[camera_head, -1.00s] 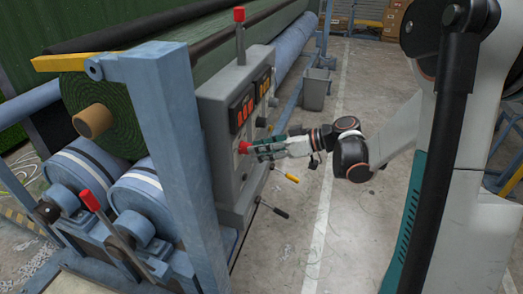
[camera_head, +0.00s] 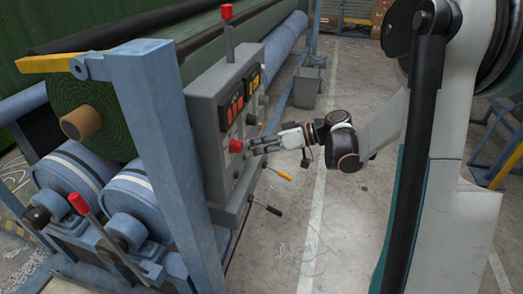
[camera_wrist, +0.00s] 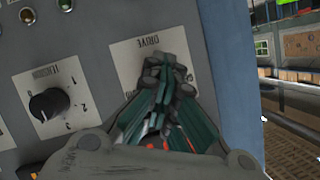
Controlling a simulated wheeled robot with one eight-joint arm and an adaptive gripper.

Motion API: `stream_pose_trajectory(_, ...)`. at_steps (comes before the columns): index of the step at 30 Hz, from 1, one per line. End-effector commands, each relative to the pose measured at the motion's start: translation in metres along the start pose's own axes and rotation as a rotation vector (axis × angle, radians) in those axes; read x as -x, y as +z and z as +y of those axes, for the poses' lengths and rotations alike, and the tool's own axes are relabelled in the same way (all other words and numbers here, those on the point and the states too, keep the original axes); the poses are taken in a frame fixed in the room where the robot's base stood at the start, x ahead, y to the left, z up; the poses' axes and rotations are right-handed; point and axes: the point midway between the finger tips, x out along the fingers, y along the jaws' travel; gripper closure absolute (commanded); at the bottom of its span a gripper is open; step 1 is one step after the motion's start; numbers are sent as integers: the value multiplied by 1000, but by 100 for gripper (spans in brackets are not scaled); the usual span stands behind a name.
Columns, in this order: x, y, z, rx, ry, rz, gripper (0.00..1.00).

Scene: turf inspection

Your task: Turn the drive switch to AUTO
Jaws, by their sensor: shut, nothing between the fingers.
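The grey control panel (camera_head: 205,118) stands on the machine's front post. In the wrist view the white DRIVE plate (camera_wrist: 122,62) sits behind my gripper (camera_wrist: 168,72). My fingers are closed together, with their tips over the middle of this plate. They hide the drive switch and most of its position marks, so I cannot tell where the switch points or whether I touch it. In the head view my gripper (camera_head: 248,147) reaches the panel face from the right, close to a red knob (camera_head: 236,146).
A black TENSION dial (camera_wrist: 48,103) is left of the DRIVE plate in the wrist view. Two levers, yellow-tipped (camera_head: 284,176) and black-tipped (camera_head: 273,210), stick out below my gripper. A red-topped lever (camera_head: 227,25) rises above the panel. Open floor lies to the right.

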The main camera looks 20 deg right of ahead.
Motion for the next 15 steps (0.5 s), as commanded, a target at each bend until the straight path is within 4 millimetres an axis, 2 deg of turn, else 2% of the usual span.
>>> stream_pose_trajectory(15, -3, 3, 3, -451, -192, -3, 100)
